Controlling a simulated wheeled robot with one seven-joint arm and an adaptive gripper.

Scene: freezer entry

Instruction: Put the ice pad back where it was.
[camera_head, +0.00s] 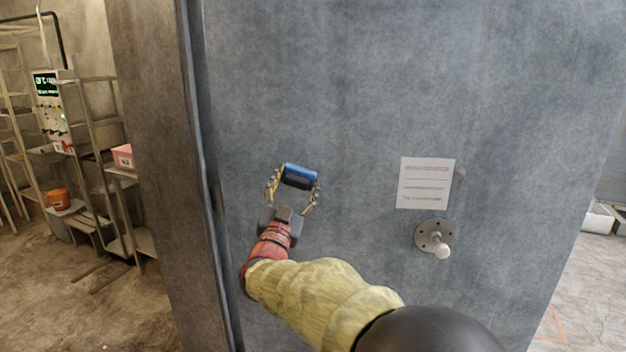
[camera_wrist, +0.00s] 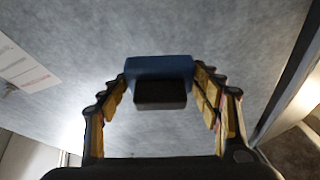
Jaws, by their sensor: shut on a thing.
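The ice pad appears as a small blue block (camera_head: 300,169) with a dark block-like part on its near side. My gripper (camera_head: 294,181) is shut on it, one finger at each end, in front of a large grey door panel (camera_head: 330,90). In the wrist view the blue pad (camera_wrist: 158,67) spans the gap between the fingertips (camera_wrist: 160,82), with its dark part facing the camera. The grey panel fills the background behind it. I cannot tell whether the pad touches the panel. The place where the pad was cannot be made out.
A printed paper sheet (camera_head: 426,183) and a round handle plate with a pale knob (camera_head: 435,238) are on the panel, right of my gripper. A brown post (camera_head: 150,120) borders its left side. Metal shelves (camera_head: 95,150) with an orange bucket (camera_head: 59,198) stand far left.

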